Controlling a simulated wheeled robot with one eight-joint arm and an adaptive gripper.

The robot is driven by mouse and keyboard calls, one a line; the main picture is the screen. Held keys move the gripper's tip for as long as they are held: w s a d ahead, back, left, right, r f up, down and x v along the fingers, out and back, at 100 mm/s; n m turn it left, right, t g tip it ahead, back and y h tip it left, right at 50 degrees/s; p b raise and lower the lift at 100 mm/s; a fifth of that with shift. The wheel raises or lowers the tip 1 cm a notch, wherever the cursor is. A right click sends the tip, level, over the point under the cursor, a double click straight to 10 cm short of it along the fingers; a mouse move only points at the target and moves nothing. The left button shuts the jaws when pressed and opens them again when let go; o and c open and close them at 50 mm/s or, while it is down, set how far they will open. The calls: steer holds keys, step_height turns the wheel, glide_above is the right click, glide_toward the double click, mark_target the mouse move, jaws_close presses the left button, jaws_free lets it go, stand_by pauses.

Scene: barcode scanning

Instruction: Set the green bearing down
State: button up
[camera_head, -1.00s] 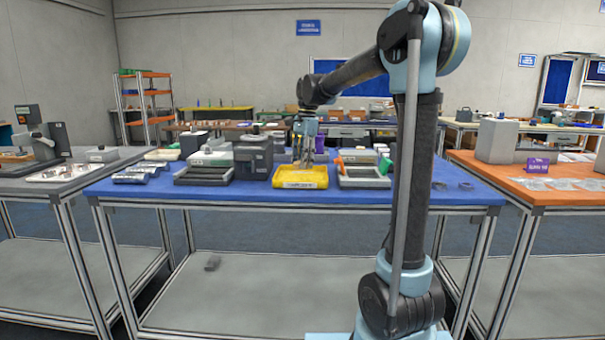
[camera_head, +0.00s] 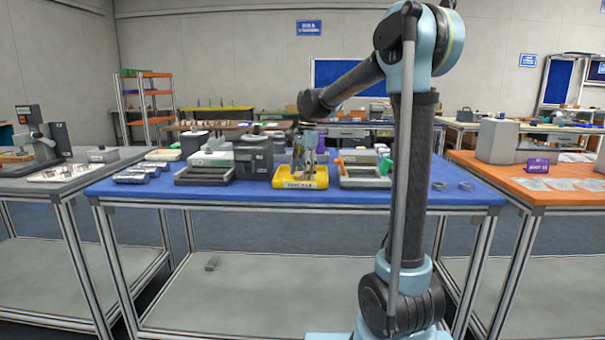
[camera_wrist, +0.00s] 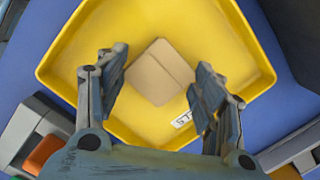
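My gripper (camera_wrist: 160,85) points down over a yellow tray (camera_wrist: 70,55). Its two fingers stand apart, one on each side of a tan box-shaped item (camera_wrist: 158,72). The item lies turned at an angle, its corners close to the fingertips; I cannot tell whether they touch. In the head view my gripper (camera_head: 309,160) is low in the yellow tray (camera_head: 300,183) on the blue table. I see no green bearing in the wrist view. A small green object (camera_head: 385,164) shows right of the tray in the head view; I cannot tell what it is.
A grey tray (camera_head: 363,183) stands close to the right of the yellow tray. Dark and grey equipment (camera_head: 253,160) stands close on the left. The blue table (camera_head: 430,197) is mostly clear at the right, apart from small rings (camera_head: 466,186).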

step_height(320, 180, up, 12)
steer(key=d, duration=0.1)
steer(key=shift+w+d, duration=0.15)
steer(key=shift+w, duration=0.2)
steer(key=s+d+f+n+t, duration=0.1)
steer(key=s+d+f+n, duration=0.2)
steer(key=s+d+f, duration=0.45)
steer(key=s+d+f+n+t, duration=0.1)
steer(key=s+d+f+n, duration=0.25)
steer(key=s, duration=0.65)
steer(key=s+d+f+n, duration=0.2)
steer(key=s+d+f, duration=0.4)
steer(key=s+f, duration=0.15)
steer(key=s+d+f+n+t+h, duration=0.1)
steer(key=s+d+f+n, duration=0.2)
steer(key=s+f, duration=0.6)
step_height(320, 180, down, 2)
